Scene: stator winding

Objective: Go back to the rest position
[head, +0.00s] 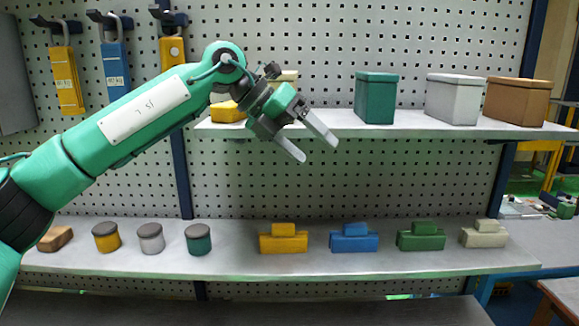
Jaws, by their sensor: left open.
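My left gripper (312,145) is open and empty. It hangs in the air in front of the pegboard, at the left end of the upper shelf, with its two fingers pointing down and to the right. My green left arm comes in from the left edge and hides part of the upper shelf's left end. The gripper appears apart from the objects around it, though its depth from the shelf is hard to tell. My right gripper is not in view.
The upper shelf (415,124) holds a green box (376,98), a grey box (453,100) and a brown box (517,102). The lower shelf (300,263) holds round tins (150,238) and stepped blocks (283,242). Padlock-like pieces (66,80) hang at upper left.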

